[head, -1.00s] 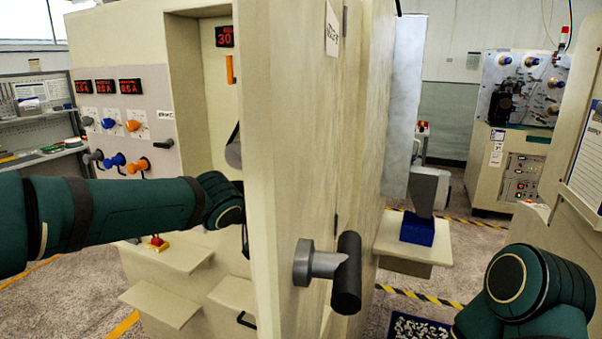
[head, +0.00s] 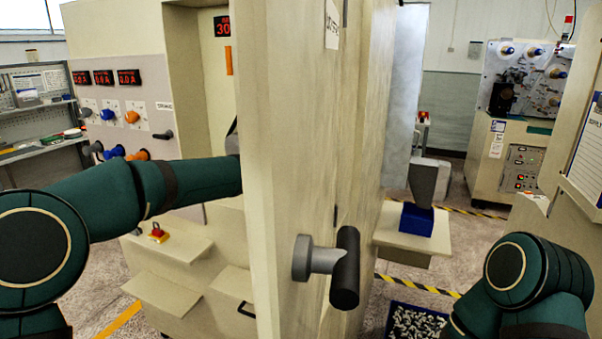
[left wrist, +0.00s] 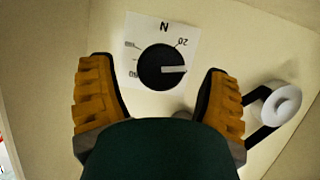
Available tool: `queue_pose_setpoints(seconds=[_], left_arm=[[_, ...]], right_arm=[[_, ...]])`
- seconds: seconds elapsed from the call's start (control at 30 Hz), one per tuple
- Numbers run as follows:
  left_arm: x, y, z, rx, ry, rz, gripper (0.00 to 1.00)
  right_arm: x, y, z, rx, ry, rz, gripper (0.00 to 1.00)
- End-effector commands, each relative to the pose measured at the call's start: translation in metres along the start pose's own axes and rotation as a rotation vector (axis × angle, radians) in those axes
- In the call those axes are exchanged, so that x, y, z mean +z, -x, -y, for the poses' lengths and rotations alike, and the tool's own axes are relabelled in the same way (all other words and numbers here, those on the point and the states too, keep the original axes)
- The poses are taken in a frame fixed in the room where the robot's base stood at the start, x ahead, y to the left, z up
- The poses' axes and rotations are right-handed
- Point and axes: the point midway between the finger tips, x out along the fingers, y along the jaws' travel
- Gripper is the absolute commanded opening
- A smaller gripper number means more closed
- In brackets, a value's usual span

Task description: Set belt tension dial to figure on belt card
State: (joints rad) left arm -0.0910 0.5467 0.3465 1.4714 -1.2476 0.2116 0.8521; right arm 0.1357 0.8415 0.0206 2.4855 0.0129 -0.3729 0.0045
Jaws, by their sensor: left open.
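A black dial (left wrist: 160,68) with a pale pointer bar sits on a white scale plate (left wrist: 188,38) in the left wrist view. The plate carries an N and several small marks, and the bar points to the right of the picture. My left gripper (left wrist: 155,90) is open, its two orange-padded fingers on either side of the dial, apart from it. In the head view my left arm reaches behind the open cabinet door (head: 290,150), which hides the gripper and dial. No belt card can be made out for certain. My right gripper is out of view; only its arm shows.
The door's handle (head: 345,268) sticks out towards me between my arms. A pale roller (left wrist: 283,102) on a black bracket stands beside the dial. A panel of coloured knobs (head: 130,118) and a small shelf (head: 180,245) are at the left.

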Motion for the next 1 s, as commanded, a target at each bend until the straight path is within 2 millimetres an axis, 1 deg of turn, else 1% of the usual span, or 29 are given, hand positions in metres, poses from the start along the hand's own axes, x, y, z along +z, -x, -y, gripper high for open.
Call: queue_pose_setpoints(seconds=[0.1, 0.2, 0.53, 0.57, 0.6, 0.67, 0.7, 0.73, 0.77, 1.0], left_arm=[[-0.001, -0.011, -0.001, 0.001, 0.001, 0.0, 0.77], [-0.001, -0.016, 0.0, 0.0, 0.0, 0.0, 0.77], [0.0, -0.018, 0.0, 0.0, 0.0, 0.0, 0.77], [0.0, -0.018, 0.0, 0.0, 0.0, 0.0, 0.71], [0.0, -0.018, 0.0, 0.0, 0.0, 0.0, 0.57], [0.0, -0.018, 0.0, 0.0, 0.0, 0.0, 0.36], [0.0, -0.018, 0.0, 0.0, 0.0, 0.0, 0.22], [0.0, -0.018, 0.0, 0.0, 0.0, 0.0, 0.11], [0.0, -0.018, 0.0, 0.0, 0.0, 0.0, 0.09], [0.001, -0.018, -0.001, -0.004, -0.012, -0.001, 0.09]], right_arm=[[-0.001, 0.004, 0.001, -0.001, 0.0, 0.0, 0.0], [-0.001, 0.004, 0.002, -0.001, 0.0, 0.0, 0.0], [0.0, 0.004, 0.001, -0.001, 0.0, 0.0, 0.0], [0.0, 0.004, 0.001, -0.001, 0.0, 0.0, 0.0], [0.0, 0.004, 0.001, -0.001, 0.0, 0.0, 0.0], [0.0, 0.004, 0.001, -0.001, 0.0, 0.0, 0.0], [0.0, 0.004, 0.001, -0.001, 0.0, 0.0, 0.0], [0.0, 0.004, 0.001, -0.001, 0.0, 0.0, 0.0], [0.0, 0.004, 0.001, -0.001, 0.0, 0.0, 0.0], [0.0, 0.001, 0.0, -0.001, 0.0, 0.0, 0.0]])
